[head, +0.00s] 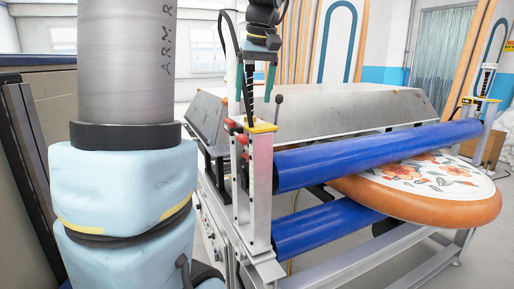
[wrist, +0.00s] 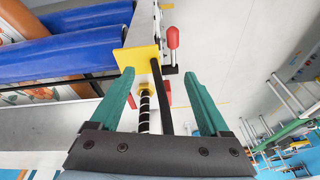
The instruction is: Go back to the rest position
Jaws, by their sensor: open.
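My gripper (head: 255,88) hangs at the top of the head view, above the near-end post of a roller machine. Its two green fingers point down and stand apart. In the wrist view my gripper (wrist: 162,75) is open, with nothing clamped between the fingers. A threaded rod (wrist: 144,108) and a yellow-capped post top (wrist: 140,57) show between and beyond the fingers. I cannot tell whether a finger touches the rod. A red-knobbed lever (wrist: 173,38) stands just past the post.
The machine has an upper blue roller (head: 375,155) and a lower blue roller (head: 325,228). An orange-edged board with a floral top (head: 440,185) sticks out between them. A sloped metal cover (head: 330,108) lies behind. Tall boards (head: 340,40) stand at the back. Floor shows at lower right.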

